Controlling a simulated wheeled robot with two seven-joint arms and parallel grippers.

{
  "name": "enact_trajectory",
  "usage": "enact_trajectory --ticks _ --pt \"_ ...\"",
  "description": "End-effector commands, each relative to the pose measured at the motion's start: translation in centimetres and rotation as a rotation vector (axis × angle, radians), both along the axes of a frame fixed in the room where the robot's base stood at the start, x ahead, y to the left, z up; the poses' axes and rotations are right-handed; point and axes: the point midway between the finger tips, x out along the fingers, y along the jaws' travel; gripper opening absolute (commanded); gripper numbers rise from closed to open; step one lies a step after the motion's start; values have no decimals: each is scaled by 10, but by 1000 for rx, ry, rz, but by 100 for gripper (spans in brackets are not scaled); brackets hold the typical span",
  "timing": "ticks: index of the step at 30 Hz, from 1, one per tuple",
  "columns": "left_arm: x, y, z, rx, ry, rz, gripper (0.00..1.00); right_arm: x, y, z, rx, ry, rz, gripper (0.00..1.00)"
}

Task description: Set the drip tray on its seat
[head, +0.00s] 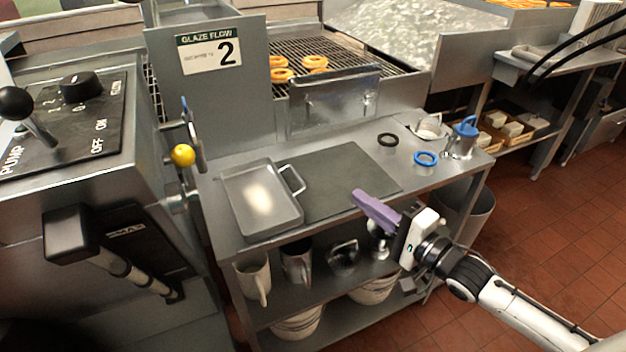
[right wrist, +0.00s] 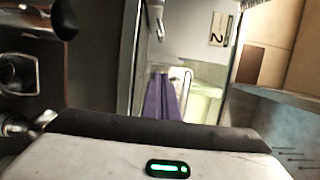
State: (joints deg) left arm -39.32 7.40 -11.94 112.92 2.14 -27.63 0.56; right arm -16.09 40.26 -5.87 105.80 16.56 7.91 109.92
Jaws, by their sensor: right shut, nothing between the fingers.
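A shallow grey metal tray (head: 260,197) with a loop handle (head: 293,179) on its right side lies flat on the left part of the steel table. I take it to be the drip tray. A dark grey mat (head: 345,180) lies to its right. I cannot tell which surface is the seat. My right gripper (head: 375,211), with purple fingers, is in front of the mat's right part, apart from the tray. It is shut and empty. Its fingers also show in the right wrist view (right wrist: 163,98), beside a pale loop. My left gripper is not in view.
Left stands a control panel (head: 70,120) with a yellow knob (head: 183,155). A black ring (head: 388,140), a blue ring (head: 426,158) and a blue-topped can (head: 463,138) stand at the table's right. A lower shelf holds jugs. Doughnuts lie on the rack behind.

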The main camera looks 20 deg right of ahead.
Motion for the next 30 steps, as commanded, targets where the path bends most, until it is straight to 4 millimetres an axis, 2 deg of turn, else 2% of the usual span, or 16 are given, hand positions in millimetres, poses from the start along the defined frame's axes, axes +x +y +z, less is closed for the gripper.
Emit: enact_trajectory --ticks 5,17,19,24,30 --pt "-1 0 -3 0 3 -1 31 22 7 1 -2 -4 -1 0" --pt "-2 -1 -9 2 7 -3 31 94 29 0 -4 -1 -1 0" --pt "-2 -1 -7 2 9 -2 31 91 43 0 2 2 2 0" --pt "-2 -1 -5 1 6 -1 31 90 62 0 -1 2 0 0" --pt "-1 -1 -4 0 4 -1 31 89 69 -1 -3 2 -1 0"
